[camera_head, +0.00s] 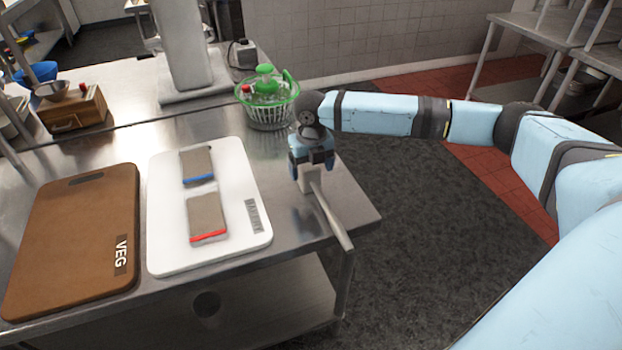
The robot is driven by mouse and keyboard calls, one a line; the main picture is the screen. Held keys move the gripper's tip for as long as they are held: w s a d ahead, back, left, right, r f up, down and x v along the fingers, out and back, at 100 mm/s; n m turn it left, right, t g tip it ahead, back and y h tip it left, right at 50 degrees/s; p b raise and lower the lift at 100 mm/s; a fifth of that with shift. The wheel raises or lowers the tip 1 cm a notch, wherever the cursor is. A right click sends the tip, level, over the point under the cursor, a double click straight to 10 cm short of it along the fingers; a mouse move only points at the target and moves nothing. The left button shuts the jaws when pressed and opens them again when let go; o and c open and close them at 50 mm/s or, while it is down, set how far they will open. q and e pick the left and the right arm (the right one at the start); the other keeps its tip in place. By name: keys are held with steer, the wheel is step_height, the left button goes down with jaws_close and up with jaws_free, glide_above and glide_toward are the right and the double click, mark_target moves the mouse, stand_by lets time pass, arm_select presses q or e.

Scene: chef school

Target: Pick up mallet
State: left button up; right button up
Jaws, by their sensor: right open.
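A metal mallet (332,215) is at the right end of the steel table, to the right of the white cutting board. Its pale block head shows just below my right gripper, and its handle points toward the table's front right corner, its end appearing over the edge. My right gripper (312,164) points down right over the head, open, with its fingers at the head's upper part. The gripper hides the top of the head, and I cannot tell whether the fingers touch it. My left gripper is not in view.
The white board (163,232) holds two grey packages, one blue-edged (197,164), one red-edged (206,216). A brown VEG board (65,240) lies at left. A green salad spinner (267,100) stands close behind the gripper. Open floor (430,230) lies right of the table (270,262).

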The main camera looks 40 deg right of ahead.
steer(key=shift+f, duration=0.75)
steer(key=c, duration=1.2)
steer(key=shift+r, duration=0.15)
